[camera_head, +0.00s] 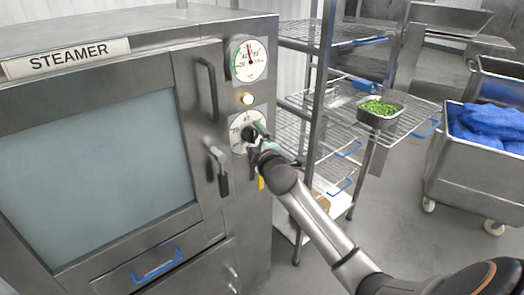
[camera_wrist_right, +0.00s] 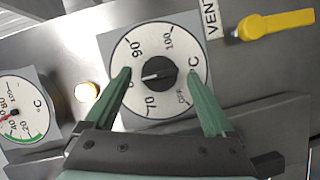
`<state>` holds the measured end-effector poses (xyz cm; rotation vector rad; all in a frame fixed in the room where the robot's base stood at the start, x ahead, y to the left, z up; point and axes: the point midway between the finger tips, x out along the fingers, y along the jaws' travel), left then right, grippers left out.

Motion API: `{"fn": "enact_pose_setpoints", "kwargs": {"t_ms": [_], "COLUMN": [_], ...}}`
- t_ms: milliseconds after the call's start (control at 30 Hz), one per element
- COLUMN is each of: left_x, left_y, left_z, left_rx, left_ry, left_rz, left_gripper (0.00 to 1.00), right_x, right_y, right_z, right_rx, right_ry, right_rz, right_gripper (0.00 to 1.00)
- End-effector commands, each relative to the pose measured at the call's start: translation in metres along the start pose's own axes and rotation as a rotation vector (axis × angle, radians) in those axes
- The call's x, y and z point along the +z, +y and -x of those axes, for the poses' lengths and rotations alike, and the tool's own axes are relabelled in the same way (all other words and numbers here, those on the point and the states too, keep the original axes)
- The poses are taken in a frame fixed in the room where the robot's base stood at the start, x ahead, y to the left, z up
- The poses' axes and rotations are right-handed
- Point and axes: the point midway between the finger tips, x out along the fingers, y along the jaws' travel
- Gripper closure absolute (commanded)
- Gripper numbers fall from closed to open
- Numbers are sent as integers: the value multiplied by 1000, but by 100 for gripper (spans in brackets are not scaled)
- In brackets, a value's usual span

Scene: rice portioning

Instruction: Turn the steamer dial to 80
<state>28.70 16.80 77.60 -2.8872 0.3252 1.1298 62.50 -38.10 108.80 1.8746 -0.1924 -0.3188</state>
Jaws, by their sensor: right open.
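The steamer (camera_head: 150,50) stands at the left in the head view. Its white dial plate (camera_wrist_right: 157,105) fills the middle of the right wrist view, with 70, 90, 100 and OFF readable; the mark between 70 and 90 is mostly hidden by a finger. The black knob (camera_wrist_right: 158,68) has a white pointer line toward the left, at that hidden mark. The dial also shows in the head view (camera_head: 238,121), partly covered by my gripper. My right gripper (camera_wrist_right: 159,76) is open, its green fingers on either side of the knob with gaps visible. My left gripper is out of view.
A temperature gauge (camera_head: 250,60) and lit lamp (camera_head: 247,98) sit above the dial. A yellow vent handle (camera_wrist_right: 275,23) is near it. The door handle (camera_head: 220,172) juts out left of the dial. A wire rack (camera_head: 410,122) with a pan of greens (camera_head: 380,108) stands right.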

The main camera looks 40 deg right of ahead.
Motion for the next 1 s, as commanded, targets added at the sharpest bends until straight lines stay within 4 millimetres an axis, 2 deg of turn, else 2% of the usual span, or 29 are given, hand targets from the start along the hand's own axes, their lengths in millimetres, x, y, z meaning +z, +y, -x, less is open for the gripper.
{"fn": "enact_pose_setpoints", "kwargs": {"t_ms": [400,600,800,1000], "left_x": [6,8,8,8], "left_y": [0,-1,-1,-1], "left_z": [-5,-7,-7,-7], "left_rx": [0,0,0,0], "left_ry": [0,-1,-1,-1], "left_rz": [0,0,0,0], "left_gripper": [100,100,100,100], "right_x": [0,0,0,0], "right_y": [-2,-1,0,0], "right_z": [71,100,113,114], "right_rx": [-1,-1,-1,0], "right_ry": [1,0,0,-1], "right_rz": [1,0,0,0], "right_gripper": [11,11,11,11]}}
